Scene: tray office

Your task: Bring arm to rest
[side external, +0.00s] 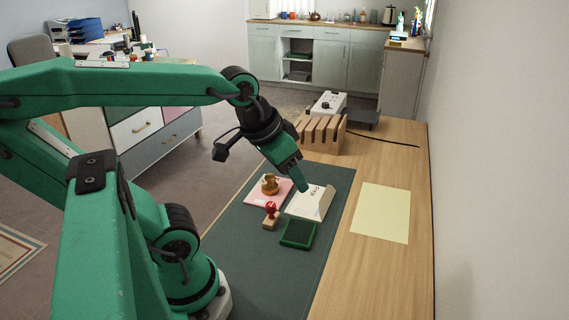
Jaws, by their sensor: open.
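My green arm reaches out from the left over the desk. My gripper (303,186) points down and is open, above or near a white paper item (311,203) with print on it. The near finger hides part of the gap, and nothing shows held in it. I cannot tell whether the fingertips touch the paper item.
A dark green mat (258,267) carries a pink pad (262,197) with a wooden stamp (270,184), a red-handled stamp (271,213) and a green ink pad (298,234). Yellow paper (381,212) lies right. A wooden slotted rack (320,134) stands behind. The near right desk is clear.

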